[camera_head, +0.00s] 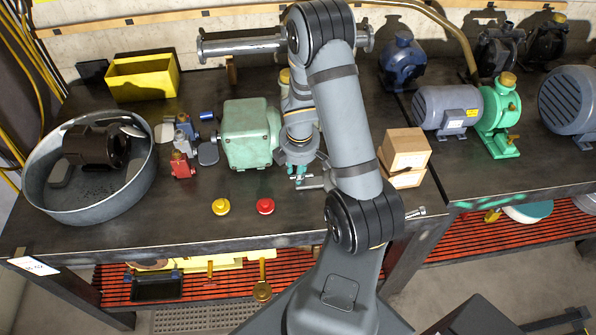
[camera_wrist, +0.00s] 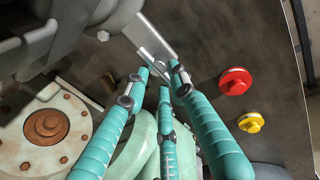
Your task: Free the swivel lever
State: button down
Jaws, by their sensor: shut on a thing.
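In the head view, a small grey metal piece (camera_head: 313,184) shows just below my gripper (camera_head: 300,172), beside the green motor housing (camera_head: 249,133). My gripper's teal fingers (camera_wrist: 161,76) are closed around the lever's near end in the wrist view. The exact contact and the lever's pivot are partly hidden by the fingers and arm.
A red button (camera_head: 265,206) and a yellow button (camera_head: 221,207) lie near the front. Cardboard boxes (camera_head: 404,152) stand right of my arm. A round metal tub (camera_head: 50,209) and small red and grey parts are at left. A pale flange (camera_wrist: 45,128) is close to my fingers.

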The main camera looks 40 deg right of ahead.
jog(key=shift+a+f, duration=0.1)
jog(key=shift+a, duration=0.15)
jog(key=c, duration=1.5)
grip_release()
jog(key=shift+c, duration=0.2)
jog(key=shift+d, duration=0.1)
